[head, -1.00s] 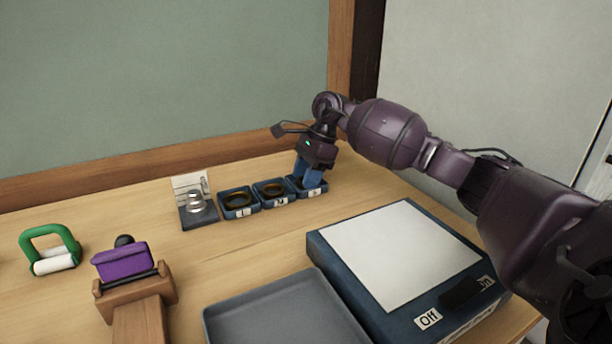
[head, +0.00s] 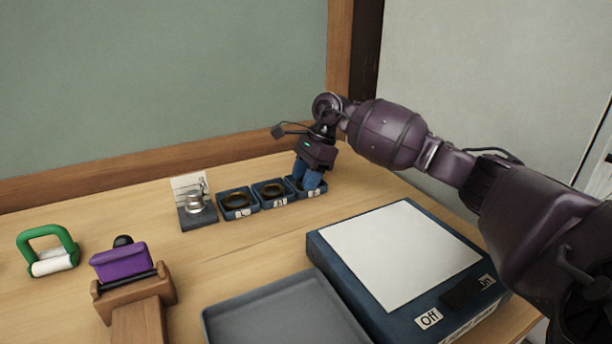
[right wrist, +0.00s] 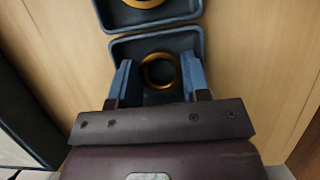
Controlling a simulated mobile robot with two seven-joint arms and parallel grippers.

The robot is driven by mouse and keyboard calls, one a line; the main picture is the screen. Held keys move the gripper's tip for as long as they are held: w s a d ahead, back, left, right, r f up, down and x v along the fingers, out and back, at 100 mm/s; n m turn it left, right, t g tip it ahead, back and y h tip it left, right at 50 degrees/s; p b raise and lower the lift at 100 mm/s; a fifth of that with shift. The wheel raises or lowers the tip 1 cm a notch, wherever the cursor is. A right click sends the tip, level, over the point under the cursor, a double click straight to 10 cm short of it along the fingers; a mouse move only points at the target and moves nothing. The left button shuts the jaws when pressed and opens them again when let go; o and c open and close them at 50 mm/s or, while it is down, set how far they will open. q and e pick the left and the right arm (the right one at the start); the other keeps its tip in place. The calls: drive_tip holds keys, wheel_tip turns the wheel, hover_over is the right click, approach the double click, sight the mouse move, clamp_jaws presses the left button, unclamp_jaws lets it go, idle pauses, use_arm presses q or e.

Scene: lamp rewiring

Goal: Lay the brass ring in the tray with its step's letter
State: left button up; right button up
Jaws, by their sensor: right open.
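Three small dark blue trays stand in a row at the back of the table. A brass ring (right wrist: 146,76) lies in the right-hand tray (right wrist: 150,38), seen in the right wrist view. My right gripper (head: 308,184) is at that tray, fingers pointing down. In the right wrist view the gripper (right wrist: 157,66) is open, one blue finger on each side of the ring, with gaps. The left tray (head: 222,210) and the middle tray (head: 257,198) each hold a ring too. The white letter labels are too small to read surely. My left gripper is not in view.
A small stand with a silvery part (head: 194,204) is left of the trays. A blue box with a white top (head: 400,255) and a grey tray (head: 285,315) are in front. A green-handled item (head: 48,248) and a purple block (head: 121,262) stand left.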

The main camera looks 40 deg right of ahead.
drive_tip(key=shift+s+a+f, duration=0.15)
drive_tip(key=shift+s+f, duration=0.05)
drive_tip(key=shift+f, duration=0.8)
drive_tip(key=shift+r, duration=0.35)
drive_tip(key=w+p+v, duration=0.1)
drive_tip(key=p+v, duration=0.1)
drive_tip(key=v, duration=1.1)
drive_tip(key=shift+s+r, duration=0.2)
drive_tip(key=shift+r, duration=0.05)
drive_tip(key=shift+a, duration=0.1)
